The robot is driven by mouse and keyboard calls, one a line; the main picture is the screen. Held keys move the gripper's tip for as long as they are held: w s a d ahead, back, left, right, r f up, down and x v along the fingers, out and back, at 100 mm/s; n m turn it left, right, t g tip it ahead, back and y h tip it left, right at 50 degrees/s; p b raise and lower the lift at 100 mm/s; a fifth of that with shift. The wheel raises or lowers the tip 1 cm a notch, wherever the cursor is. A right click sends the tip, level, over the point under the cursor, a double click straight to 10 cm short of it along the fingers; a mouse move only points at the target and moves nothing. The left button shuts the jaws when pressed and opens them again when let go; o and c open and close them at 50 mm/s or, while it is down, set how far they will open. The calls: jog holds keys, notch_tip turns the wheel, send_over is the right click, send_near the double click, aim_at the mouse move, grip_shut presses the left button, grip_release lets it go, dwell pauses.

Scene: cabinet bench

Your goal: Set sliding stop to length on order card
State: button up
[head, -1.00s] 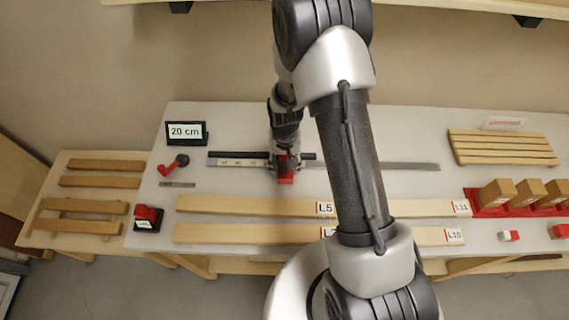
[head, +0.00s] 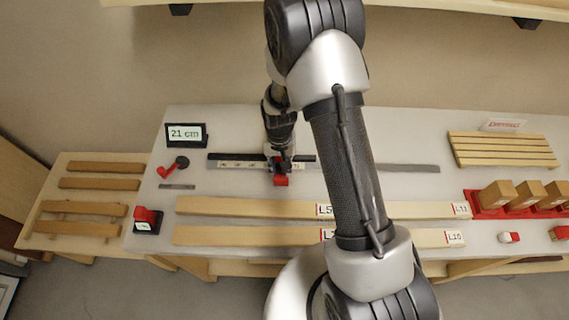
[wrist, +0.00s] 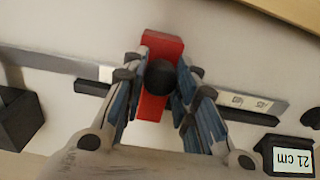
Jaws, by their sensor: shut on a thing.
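The red sliding stop (head: 281,181) sits on the grey metal rail (head: 380,168) at the back of the bench. In the wrist view the red stop (wrist: 162,48) has a round black knob on top. My gripper (wrist: 160,80) is shut on the stop, one finger on each side of the knob; in the head view my gripper (head: 280,163) partly hides it. A small display (head: 186,136) reads 21 cm, and it also shows upside down in the wrist view (wrist: 293,158).
A red-handled black lever (head: 174,166) stands left of the rail. Long labelled boards (head: 250,207) lie in front. A red-and-black device (head: 146,220) is at the left edge. A slatted stack (head: 500,150) and red trays with wooden blocks (head: 497,194) are at right.

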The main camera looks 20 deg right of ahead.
jog(key=shift+w+a+b, duration=0.15)
jog(key=shift+w+a, duration=0.15)
jog(key=shift+a, duration=0.6)
jog(key=shift+w+a+b, duration=0.1)
jog(key=shift+w+a, duration=0.15)
jog(key=shift+a, duration=0.6)
jog(key=shift+w+a+b, duration=0.15)
jog(key=shift+w+a, duration=0.15)
jog(key=shift+a, duration=0.6)
jog(key=shift+w+a+b, duration=0.2)
jog(key=shift+w+a, duration=0.15)
jog(key=shift+a, duration=0.75)
jog(key=shift+w+a+b, duration=0.2)
jog(key=shift+w+a, duration=0.2)
jog(key=shift+a, duration=0.75)
jog(key=shift+w+a+b, duration=0.2)
jog(key=shift+w+a, duration=0.15)
jog(key=shift+a, duration=0.85)
jog(key=shift+w+a+b, duration=0.15)
jog(key=shift+w+a, duration=0.15)
jog(key=shift+a, duration=0.6)
jog(key=shift+w+a+b, duration=0.2)
jog(key=shift+w+a, duration=0.1)
jog(key=shift+a, duration=0.65)
jog(key=shift+w+a+b, duration=0.15)
jog(key=shift+w+a, duration=0.15)
jog(key=shift+a, duration=0.6)
jog(key=o, duration=0.9)
